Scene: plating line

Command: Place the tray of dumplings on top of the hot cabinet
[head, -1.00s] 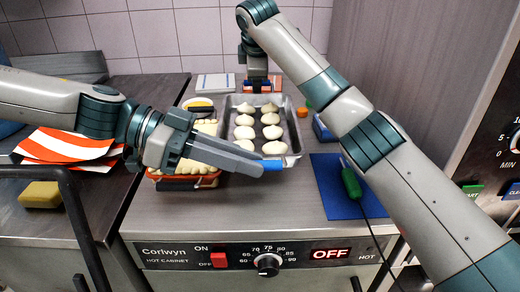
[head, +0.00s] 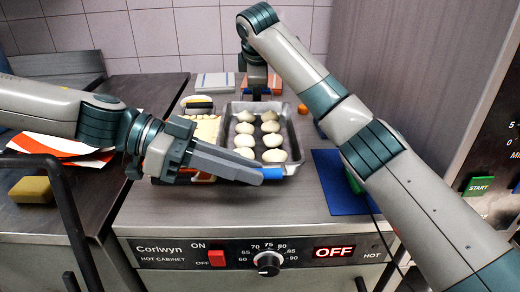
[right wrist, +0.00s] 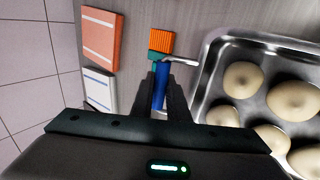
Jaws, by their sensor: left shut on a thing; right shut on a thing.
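The metal tray of dumplings (head: 292,128) holds several pale dumplings in two rows. It is over the top of the hot cabinet (head: 240,208); I cannot tell whether its base touches. My left gripper (head: 262,175) is shut on the tray's near blue handle (head: 273,174). My right gripper (head: 257,93) is at the tray's far end, mostly hidden by its own arm. In the right wrist view, my right gripper (right wrist: 161,72) is shut on the far blue handle (right wrist: 160,88), and the tray rim (right wrist: 204,75) shows to the right.
A pastry container (head: 207,130) stands close left of the tray, partly behind my left gripper. A white-blue item (head: 214,80) lies behind. The cabinet's front top is clear.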

